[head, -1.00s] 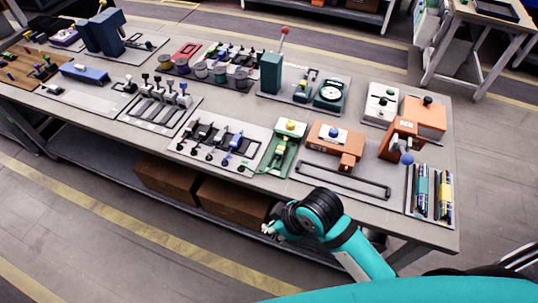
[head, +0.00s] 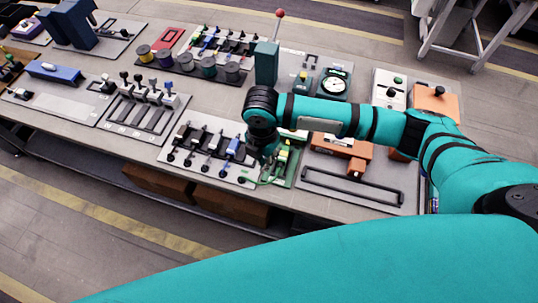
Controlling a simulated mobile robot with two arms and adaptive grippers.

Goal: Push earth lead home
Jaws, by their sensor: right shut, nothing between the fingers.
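The earth lead (head: 258,183) looks like a thin green cable. It curves at the front of a green block (head: 291,175) with yellow-green parts on top, on the front half of the bench. My right gripper (head: 266,159) is shut and empty. It points down at the left side of the green block, close to the lead's upper end. I cannot tell whether it touches the lead. My right wrist and forearm hide the back of the green block. My left gripper is not in view.
Left of the green block, a plate (head: 211,176) holds several black, white and blue connectors. An orange unit (head: 343,150) stands to the right, behind a black bar handle (head: 352,186). A teal box with a red-tipped lever (head: 266,62) stands behind my wrist.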

